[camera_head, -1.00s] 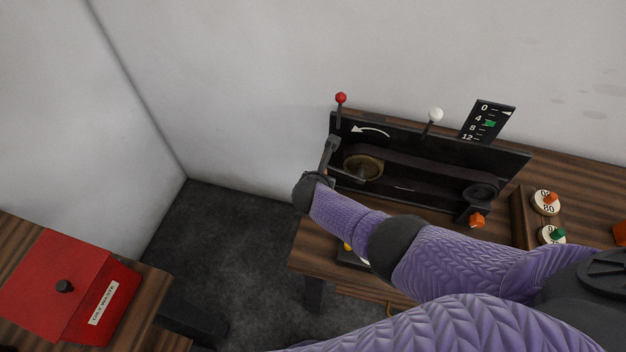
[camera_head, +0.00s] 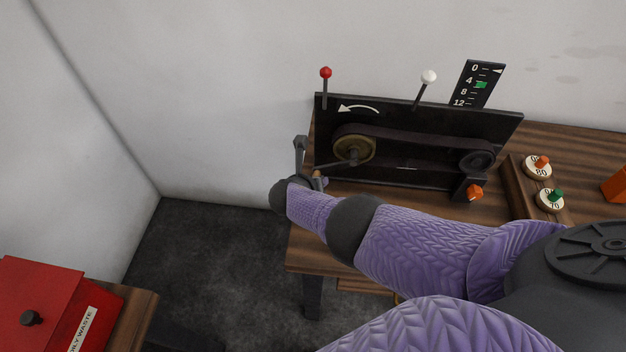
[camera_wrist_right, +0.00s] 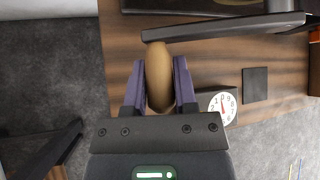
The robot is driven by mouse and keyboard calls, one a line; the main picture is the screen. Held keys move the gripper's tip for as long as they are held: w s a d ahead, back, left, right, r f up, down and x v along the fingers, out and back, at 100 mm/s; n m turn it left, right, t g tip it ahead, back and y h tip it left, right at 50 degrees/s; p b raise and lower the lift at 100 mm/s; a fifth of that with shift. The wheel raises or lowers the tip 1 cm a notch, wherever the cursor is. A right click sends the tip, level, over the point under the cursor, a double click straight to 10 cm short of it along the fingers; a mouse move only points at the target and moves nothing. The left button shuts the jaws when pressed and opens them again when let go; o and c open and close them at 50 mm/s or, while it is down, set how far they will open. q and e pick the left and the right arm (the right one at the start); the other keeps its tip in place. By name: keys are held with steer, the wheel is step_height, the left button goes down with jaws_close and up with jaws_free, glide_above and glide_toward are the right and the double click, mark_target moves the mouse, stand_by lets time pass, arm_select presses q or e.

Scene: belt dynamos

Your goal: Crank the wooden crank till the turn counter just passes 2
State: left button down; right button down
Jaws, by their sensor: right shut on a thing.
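The wooden crank handle (camera_wrist_right: 158,75) is a tan grip on a dark crank arm (camera_wrist_right: 225,27). My right gripper (camera_wrist_right: 158,88) is shut on it, one finger on each side, in the right wrist view. In the head view the crank arm (camera_head: 335,165) runs down and left from the brass wheel (camera_head: 354,150) to my right gripper (camera_head: 308,183), which mostly hides the handle. A white round dial (camera_wrist_right: 222,107) with numbers, apparently the turn counter, shows a red needle pointing up near 0. My left gripper is out of view.
A black panel (camera_head: 420,125) carries the belt, a leftward arrow, a red-knobbed lever (camera_head: 326,75) and a white-knobbed lever (camera_head: 428,78). A scale (camera_head: 475,84) with a green marker stands behind it. Knobbed dials (camera_head: 537,167) are at right. A red bin (camera_head: 40,305) is lower left.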

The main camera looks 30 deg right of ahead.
steer(key=shift+s+d+f, duration=0.3)
steer(key=shift+d+f, duration=0.1)
steer(key=shift+f, duration=0.35)
steer(key=shift+c, duration=2)
jaws_free()
steer(key=shift+s+d, duration=0.1)
steer(key=shift+d, duration=0.05)
steer(key=p+v, duration=0.8)
steer(key=v, duration=0.2)
